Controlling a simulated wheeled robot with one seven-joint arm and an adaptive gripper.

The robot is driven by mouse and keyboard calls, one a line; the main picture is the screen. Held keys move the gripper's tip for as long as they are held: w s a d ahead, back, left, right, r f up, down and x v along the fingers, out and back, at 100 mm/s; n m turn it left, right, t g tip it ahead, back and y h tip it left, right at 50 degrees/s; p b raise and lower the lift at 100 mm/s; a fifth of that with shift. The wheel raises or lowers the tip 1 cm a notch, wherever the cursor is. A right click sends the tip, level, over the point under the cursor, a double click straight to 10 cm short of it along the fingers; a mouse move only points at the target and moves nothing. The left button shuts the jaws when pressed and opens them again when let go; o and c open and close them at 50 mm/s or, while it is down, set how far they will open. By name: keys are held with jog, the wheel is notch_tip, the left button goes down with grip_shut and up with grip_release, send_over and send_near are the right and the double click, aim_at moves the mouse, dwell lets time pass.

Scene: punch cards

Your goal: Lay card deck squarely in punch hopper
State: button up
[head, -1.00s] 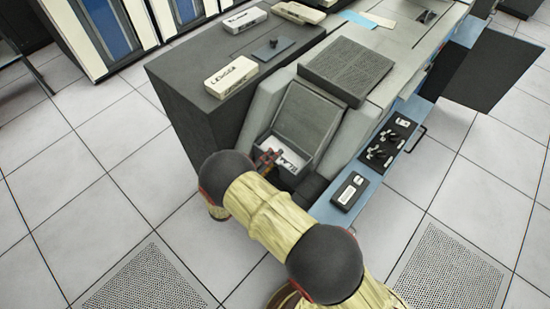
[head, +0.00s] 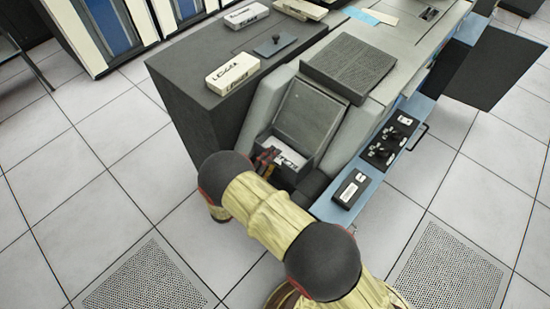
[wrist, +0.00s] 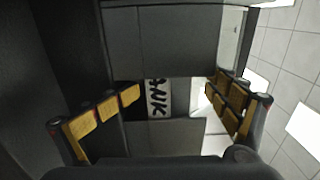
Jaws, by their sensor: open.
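The card deck (head: 289,154) is white with black lettering and lies low in the grey punch hopper (head: 311,112), in front of its sloping back plate. In the wrist view, part of the deck (wrist: 157,98) shows with the letters "ANK", between and beyond my fingers. My gripper (head: 265,161) is at the hopper's front left, beside the deck. In the wrist view my gripper (wrist: 172,108) is open, its yellow-padded fingers wide apart with nothing held between them. My arm and the hopper walls hide part of the deck, so I cannot tell whether it lies fully square.
A white labelled card box (head: 232,75) and a dark plate with a knob (head: 277,44) rest on the dark cabinet top. A ribbed grey cover (head: 349,68) stands behind the hopper. A blue ledge with switches (head: 388,140) runs along the right. Open tiled floor surrounds the machine.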

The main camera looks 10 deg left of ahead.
jog(key=shift+d+f, duration=0.2)
jog(key=shift+f, duration=0.15)
jog(key=shift+s, duration=0.1)
jog(key=shift+s+a, duration=0.2)
jog(key=v, duration=1.1)
jog(key=shift+s+a+r, duration=0.2)
jog(key=shift+s+a, duration=0.05)
